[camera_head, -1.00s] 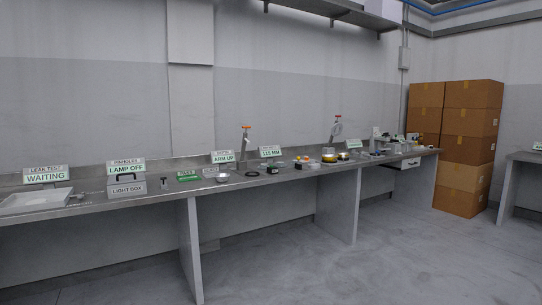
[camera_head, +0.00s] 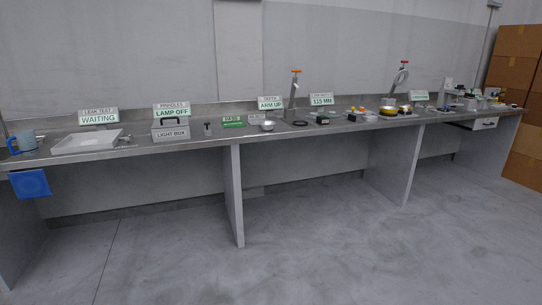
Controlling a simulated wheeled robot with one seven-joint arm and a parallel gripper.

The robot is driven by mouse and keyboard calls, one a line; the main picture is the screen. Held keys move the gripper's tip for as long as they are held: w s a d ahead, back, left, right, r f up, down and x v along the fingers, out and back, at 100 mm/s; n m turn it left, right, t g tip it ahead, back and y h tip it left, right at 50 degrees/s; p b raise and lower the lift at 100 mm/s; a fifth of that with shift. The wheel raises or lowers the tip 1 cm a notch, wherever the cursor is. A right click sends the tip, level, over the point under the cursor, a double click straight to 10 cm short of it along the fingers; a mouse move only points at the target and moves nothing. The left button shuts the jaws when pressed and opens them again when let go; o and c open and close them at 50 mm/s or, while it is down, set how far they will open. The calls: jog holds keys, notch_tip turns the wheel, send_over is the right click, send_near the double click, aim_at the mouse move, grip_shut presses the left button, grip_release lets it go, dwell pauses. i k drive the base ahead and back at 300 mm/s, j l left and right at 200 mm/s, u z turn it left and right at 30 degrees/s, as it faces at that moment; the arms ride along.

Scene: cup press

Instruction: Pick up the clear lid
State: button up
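I cannot make out a clear lid for certain in the head view. Small pale or glassy items (camera_head: 421,107) stand on the right part of the steel bench (camera_head: 190,144), but they are too small to tell apart. My gripper is not in view, so its state does not show.
On the bench stand a blue-handled jug (camera_head: 25,141), a white tray (camera_head: 88,142), a light box (camera_head: 171,133), a metal bowl (camera_head: 268,126) and an orange-topped stand (camera_head: 294,97). The floor (camera_head: 300,255) before the bench is clear.

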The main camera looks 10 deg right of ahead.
aim_at(331, 114)
jog(key=i+l+z, duration=0.3)
jog(key=i, duration=0.65)
jog(key=i+z, duration=0.3)
jog(key=i, duration=0.65)
